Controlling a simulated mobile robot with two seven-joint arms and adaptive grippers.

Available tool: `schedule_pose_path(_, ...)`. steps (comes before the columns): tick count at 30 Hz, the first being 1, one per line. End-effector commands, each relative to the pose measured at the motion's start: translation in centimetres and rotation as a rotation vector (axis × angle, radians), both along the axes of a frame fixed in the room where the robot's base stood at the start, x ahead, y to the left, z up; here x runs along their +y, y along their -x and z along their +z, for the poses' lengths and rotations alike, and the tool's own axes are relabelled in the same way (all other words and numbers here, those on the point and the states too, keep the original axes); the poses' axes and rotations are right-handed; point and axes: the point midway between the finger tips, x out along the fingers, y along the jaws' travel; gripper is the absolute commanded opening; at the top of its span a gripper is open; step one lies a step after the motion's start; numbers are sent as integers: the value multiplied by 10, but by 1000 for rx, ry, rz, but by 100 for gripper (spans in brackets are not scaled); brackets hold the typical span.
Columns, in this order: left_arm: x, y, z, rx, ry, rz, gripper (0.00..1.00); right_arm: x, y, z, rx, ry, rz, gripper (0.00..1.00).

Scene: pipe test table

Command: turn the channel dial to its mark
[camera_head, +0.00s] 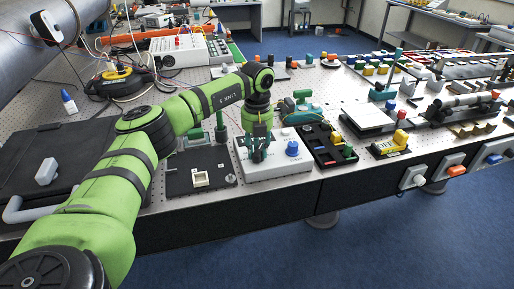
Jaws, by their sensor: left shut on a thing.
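A white box (275,170) sits near the table's front edge with a blue knob (292,148) on the right part of its top. My left gripper (258,155) points down over the left part of this box and is shut on what appears to be the channel dial. The fingers hide most of the dial, so I cannot make out its pointer or its mark. The blue knob stands free just to the right of the gripper. My right gripper is not in view.
A dark plate with a small white square socket (201,179) lies left of the box. A black tray (325,150) with coloured parts lies close on the right. A yellow switch (388,146) is further right. A dark case (55,160) lies under my left arm's side.

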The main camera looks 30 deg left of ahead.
Motion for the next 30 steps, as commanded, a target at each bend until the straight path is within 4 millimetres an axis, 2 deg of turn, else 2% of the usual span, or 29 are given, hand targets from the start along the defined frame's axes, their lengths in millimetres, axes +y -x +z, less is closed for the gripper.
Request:
schedule_pose_path(17,-1,1,-2,5,0,-35,0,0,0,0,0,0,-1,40)
schedule_pose_path(18,-1,1,-2,5,0,-35,38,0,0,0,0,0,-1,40)
schedule_pose_path(19,-1,1,-2,5,0,-34,50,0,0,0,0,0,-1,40)
schedule_pose_path(20,-1,1,-2,5,0,-34,55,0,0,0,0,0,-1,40)
schedule_pose_path(30,0,0,1,1,0,-33,55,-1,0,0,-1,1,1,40)
